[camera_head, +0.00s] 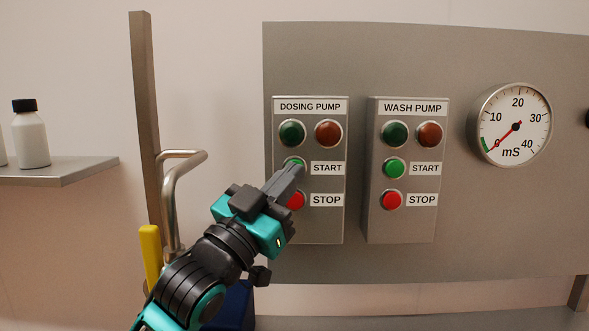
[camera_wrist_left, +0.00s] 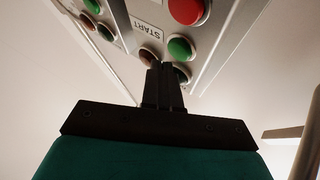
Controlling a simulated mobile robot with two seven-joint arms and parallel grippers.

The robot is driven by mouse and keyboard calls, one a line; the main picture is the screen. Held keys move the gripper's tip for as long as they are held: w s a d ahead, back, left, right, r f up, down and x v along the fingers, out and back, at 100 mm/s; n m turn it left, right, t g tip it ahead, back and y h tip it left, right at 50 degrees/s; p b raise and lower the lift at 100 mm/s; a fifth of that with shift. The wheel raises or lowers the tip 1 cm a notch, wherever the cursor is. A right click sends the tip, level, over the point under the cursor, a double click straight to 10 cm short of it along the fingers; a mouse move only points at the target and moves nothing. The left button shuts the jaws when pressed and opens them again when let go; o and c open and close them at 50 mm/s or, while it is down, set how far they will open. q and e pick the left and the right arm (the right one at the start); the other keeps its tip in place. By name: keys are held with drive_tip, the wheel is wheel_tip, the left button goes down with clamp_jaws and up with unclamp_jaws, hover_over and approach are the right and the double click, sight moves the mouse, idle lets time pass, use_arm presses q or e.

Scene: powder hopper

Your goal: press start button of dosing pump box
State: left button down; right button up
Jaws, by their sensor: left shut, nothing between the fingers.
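The dosing pump box (camera_head: 337,225) is a grey box on the wall panel. It has a green and a red-brown lamp on top, a green START button and a red STOP button. My left gripper (camera_head: 297,168) is shut and empty, its fingertips in front of the green START button (camera_head: 293,162), covering part of it. The gripper also hides part of the red STOP button (camera_head: 297,201). In the left wrist view the closed fingertips (camera_wrist_left: 164,66) show close beside the green START button (camera_wrist_left: 180,48). I cannot tell whether they touch it. My right gripper is not in view.
A similar wash pump box (camera_head: 405,228) stands just to the right, with a round mS gauge (camera_head: 515,124) beyond it. A bent metal pipe (camera_head: 169,205) and a post (camera_head: 146,120) are left of my arm. A shelf (camera_head: 75,171) holds a white bottle (camera_head: 30,140).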

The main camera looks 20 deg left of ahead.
use_arm(q)
drive_tip(key=shift+w, duration=0.15)
idle(0.6)
drive_tip(key=shift+w+a, duration=0.1)
drive_tip(key=shift+w, duration=0.15)
drive_tip(key=shift+w+a+p, duration=0.1)
drive_tip(key=shift+w+p, duration=0.2)
idle(0.5)
drive_tip(key=shift+w+a+r, duration=0.1)
drive_tip(key=shift+w+r, duration=0.05)
drive_tip(key=shift+w, duration=0.05)
idle(0.8)
drive_tip(key=shift+s, duration=0.15)
drive_tip(key=shift+s+f, duration=0.25)
drive_tip(key=shift+s, duration=0.3)
drive_tip(key=shift+p, duration=0.3)
